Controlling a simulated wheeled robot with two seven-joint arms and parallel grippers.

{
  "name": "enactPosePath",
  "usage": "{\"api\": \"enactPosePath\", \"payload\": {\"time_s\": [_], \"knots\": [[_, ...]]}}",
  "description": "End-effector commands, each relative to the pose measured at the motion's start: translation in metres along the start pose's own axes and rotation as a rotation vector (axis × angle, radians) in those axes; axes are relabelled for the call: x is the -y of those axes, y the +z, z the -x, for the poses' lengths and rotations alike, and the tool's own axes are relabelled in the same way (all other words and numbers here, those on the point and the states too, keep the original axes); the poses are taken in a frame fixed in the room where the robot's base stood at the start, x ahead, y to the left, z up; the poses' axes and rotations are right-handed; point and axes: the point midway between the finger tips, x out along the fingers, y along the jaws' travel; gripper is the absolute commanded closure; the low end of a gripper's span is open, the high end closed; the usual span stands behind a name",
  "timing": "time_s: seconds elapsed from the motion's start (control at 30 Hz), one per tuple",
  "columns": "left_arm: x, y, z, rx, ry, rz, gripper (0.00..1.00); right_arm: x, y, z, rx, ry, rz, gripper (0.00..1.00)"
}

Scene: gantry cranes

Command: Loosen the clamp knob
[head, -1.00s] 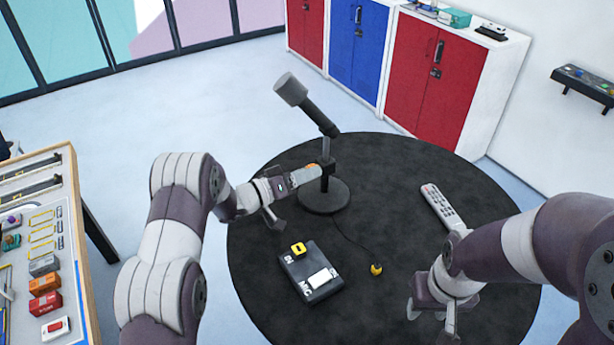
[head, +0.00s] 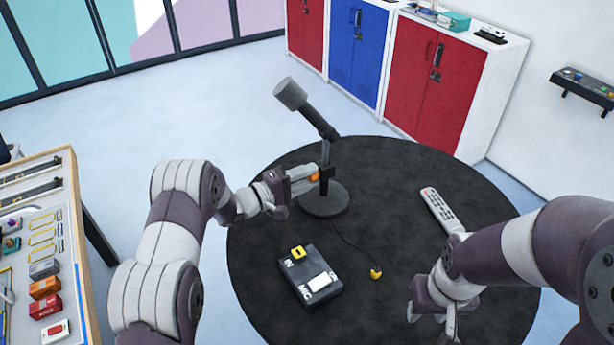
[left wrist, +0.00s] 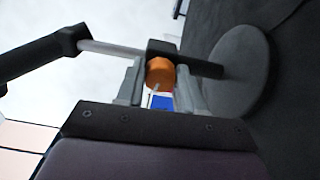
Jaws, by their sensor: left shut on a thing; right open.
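The orange clamp knob (left wrist: 160,73) sits on the dark clamp collar of the microphone stand; it also shows in the head view (head: 314,177). My left gripper (head: 310,178) is shut on the knob, with one finger on each side of it in the left wrist view (left wrist: 160,85). The stand has a round dark base (head: 324,200), a thin metal post and a tilted dark arm with a grey microphone head (head: 290,93). My right gripper (head: 430,314) is open and empty over the near right part of the table.
The round black table (head: 400,180) also holds a black MIC box (head: 310,276) with a yellow piece on it, a cable with a yellow plug (head: 376,273), and a grey remote (head: 441,210). A wooden workbench (head: 70,250) stands at left.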

Motion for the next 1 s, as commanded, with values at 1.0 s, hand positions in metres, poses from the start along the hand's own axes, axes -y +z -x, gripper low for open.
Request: {"api": "enactPosePath", "payload": {"time_s": [1.0], "knots": [[-0.0002,-0.0015,0.0008,-0.005,0.001,0.222,0.6,0.0,-0.0005,0.0045,0.0,0.0,0.0,0.57]]}}
